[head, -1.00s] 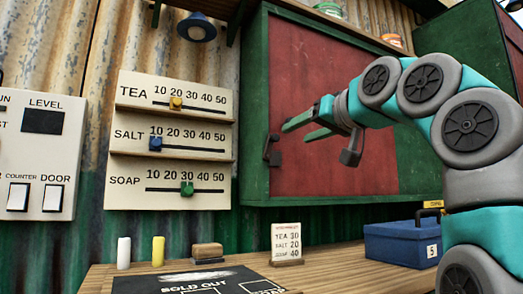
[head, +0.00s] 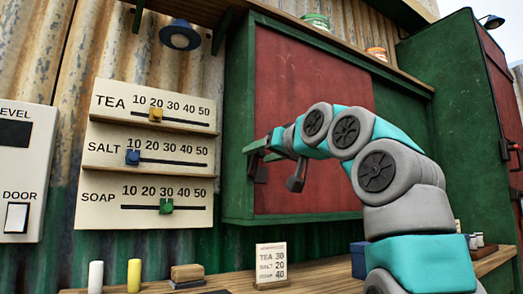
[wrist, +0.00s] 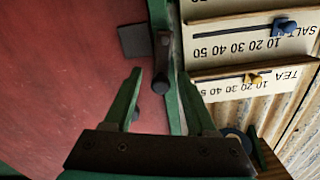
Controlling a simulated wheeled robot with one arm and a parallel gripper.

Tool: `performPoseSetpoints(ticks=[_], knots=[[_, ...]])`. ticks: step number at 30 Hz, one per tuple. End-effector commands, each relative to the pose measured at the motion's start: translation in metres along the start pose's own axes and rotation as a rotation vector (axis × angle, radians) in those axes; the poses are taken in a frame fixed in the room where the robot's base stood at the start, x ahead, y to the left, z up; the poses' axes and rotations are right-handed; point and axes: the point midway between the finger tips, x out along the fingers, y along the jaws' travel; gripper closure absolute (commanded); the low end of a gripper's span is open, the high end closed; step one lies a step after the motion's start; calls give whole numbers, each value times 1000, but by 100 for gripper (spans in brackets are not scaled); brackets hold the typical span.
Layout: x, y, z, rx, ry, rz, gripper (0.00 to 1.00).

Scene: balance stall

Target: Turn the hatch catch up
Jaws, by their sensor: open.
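The hatch (head: 315,110) is a dark red panel in a green frame on the wall; it looks closed. Its catch (head: 261,172) is a dark bar at the hatch's left edge, partly covered by my gripper in the head view. In the wrist view, which is upside down, the catch (wrist: 161,62) runs roughly upright with a round end, beside a dark plate (wrist: 133,40). My gripper (head: 258,150) is open at the catch. In the wrist view its green fingers (wrist: 159,76) lie either side of the bar's line; I cannot tell whether they touch it.
A slider board (head: 150,155) with TEA, SALT and SOAP rows is left of the hatch. A counter (head: 225,282) below holds a price card (head: 271,265), a white stick, a yellow stick and a blue box (head: 358,260). A green cabinet (head: 455,110) stands at right.

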Motion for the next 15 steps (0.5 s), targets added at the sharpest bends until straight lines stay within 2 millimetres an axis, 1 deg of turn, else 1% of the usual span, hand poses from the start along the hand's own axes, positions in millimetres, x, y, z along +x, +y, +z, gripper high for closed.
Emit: performPoseSetpoints(ticks=[5, 15], knots=[[0, 0, 0, 0, 1, 0, 44], [-1, 0, 0, 0, 2, 0, 83]])
